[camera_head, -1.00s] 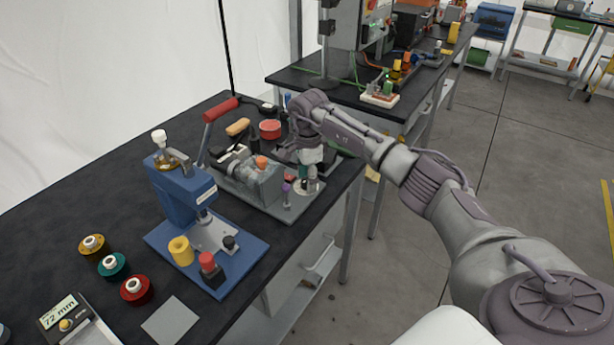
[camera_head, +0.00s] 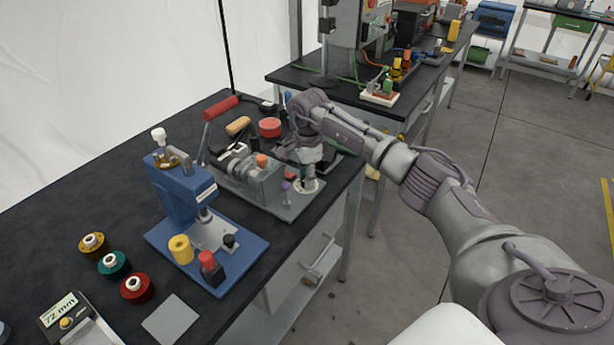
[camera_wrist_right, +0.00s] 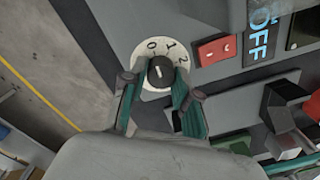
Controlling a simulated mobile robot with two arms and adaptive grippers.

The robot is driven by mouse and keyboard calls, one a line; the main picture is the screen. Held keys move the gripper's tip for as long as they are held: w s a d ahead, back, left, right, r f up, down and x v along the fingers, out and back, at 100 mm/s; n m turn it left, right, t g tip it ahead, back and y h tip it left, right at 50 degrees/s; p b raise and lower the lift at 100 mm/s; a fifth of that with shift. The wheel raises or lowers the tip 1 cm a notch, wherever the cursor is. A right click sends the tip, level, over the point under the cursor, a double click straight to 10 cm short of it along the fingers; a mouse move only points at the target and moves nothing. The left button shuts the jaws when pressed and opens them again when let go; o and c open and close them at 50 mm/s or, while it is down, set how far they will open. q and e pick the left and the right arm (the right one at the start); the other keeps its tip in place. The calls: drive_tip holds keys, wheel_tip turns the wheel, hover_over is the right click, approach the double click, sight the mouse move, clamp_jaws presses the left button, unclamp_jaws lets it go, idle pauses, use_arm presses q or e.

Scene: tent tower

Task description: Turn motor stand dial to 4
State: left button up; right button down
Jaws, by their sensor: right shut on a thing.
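The motor stand (camera_head: 262,187) sits on a grey base plate on the black bench, beyond the blue press. Its dial (camera_head: 313,186) is at the plate's right end, partly hidden by my right gripper (camera_head: 308,170) in the head view. In the right wrist view, the dial (camera_wrist_right: 184,49) is a white disc; 0, 1 and 2 can be read, and its lower part is hidden. My right gripper (camera_wrist_right: 160,92) is shut on the black knob (camera_wrist_right: 161,72), a finger on each side. The knob's white mark points up, roughly between 0 and 1. My left gripper is out of view.
A red rocker switch (camera_wrist_right: 216,50) beside OFF lettering is close to the dial. A purple-topped post (camera_head: 286,188) stands just left of my gripper. The blue press (camera_head: 182,195) and several wire spools are nearer; a red round container (camera_head: 270,128) is behind.

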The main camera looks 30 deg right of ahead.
drive_tip(key=m, duration=0.4)
drive_tip(key=shift+m, duration=0.3)
drive_tip(key=m, duration=0.4)
drive_tip(key=shift+a+r, duration=0.1)
drive_tip(key=m, duration=0.5)
drive_tip(key=shift+p, duration=0.4)
drive_tip(key=m, duration=0.4)
drive_tip(key=shift+m+p, duration=0.3)
drive_tip(key=shift+p, duration=0.05)
drive_tip(key=m+p, duration=0.1)
drive_tip(key=m, duration=0.3)
drive_tip(key=shift+a+m+g, duration=0.1)
drive_tip(key=shift+m+g, duration=0.2)
drive_tip(key=m+p, duration=0.1)
drive_tip(key=m, duration=0.3)
drive_tip(key=shift+w, duration=0.1)
drive_tip(key=m+p, duration=0.2)
drive_tip(key=m, duration=0.3)
drive_tip(key=shift+r, duration=0.1)
drive_tip(key=shift+m+p, duration=1.05)
drive_tip(key=shift+m, duration=0.75)
drive_tip(key=shift+w, duration=0.1)
